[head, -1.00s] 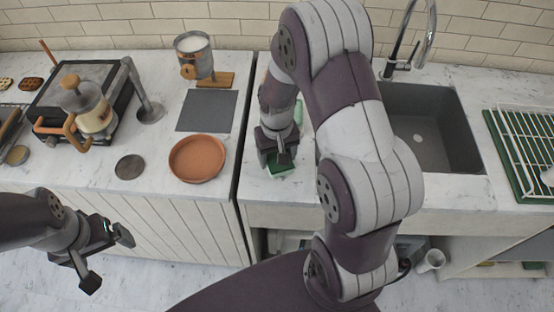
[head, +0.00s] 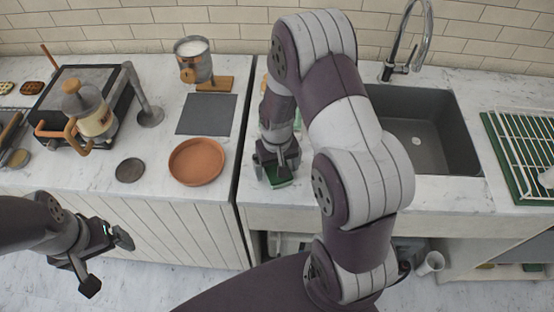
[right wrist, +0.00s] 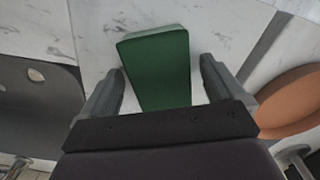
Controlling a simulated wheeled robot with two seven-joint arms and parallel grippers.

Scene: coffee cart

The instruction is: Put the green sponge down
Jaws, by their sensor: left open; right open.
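The green sponge (head: 280,183) is on the pale marble counter left of the sink, near its front edge. The right wrist view shows it as a dark green block (right wrist: 160,62) between the two fingers, with gaps on both sides. My right gripper (head: 277,168) is open around the sponge and partly hides it in the head view. Its fingers (right wrist: 162,80) do not press on it. My left gripper (head: 107,262) is open and empty, in front of the left counter's front face.
The sink (head: 430,135) lies right of the sponge and a green-based dish rack (head: 520,150) further right. A terracotta dish (head: 197,161) stands left, across the dark gap between counters. A pale green thing (head: 297,118) shows partly behind my right arm.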

